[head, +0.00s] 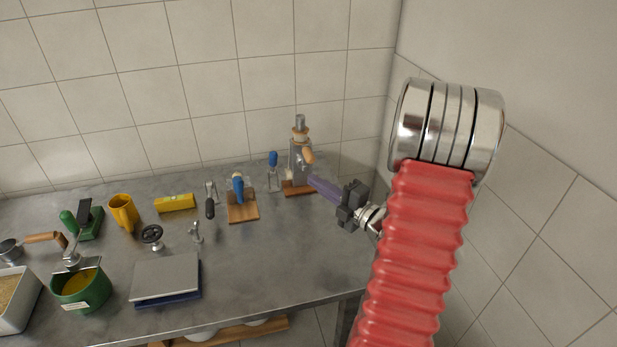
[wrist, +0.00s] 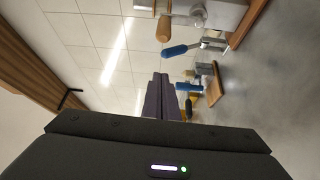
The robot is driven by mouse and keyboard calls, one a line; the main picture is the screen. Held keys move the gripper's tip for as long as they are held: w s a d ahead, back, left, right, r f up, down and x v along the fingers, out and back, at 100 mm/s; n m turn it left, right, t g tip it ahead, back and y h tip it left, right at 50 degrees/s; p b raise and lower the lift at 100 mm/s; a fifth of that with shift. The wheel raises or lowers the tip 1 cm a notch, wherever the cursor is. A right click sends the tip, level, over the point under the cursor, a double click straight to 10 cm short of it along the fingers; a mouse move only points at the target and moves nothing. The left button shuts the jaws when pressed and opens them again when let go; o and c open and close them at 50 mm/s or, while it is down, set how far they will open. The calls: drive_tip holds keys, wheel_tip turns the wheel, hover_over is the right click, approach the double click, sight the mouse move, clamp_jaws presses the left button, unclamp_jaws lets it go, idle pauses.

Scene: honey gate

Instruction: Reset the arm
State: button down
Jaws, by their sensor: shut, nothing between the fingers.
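My gripper (head: 313,181) is at the right end of the metal counter (head: 270,265) in the head view. Its purple fingers point left toward a grey metal device with wooden handles (head: 301,160). The fingers also show in the wrist view (wrist: 160,80), pressed together with nothing between them. My arm, in a red ribbed sleeve, rises in the right of the head view and bends over at silver rings. Whether the fingertips touch the device cannot be told; in the wrist view they look apart from it.
Near the fingers stand a blue-handled tool (head: 273,172) and a wooden block with a blue handle (head: 242,205). Tiled walls close off the back and right. The counter's front right is bare.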

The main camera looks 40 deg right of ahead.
drive_tip(key=shift+s, duration=0.55)
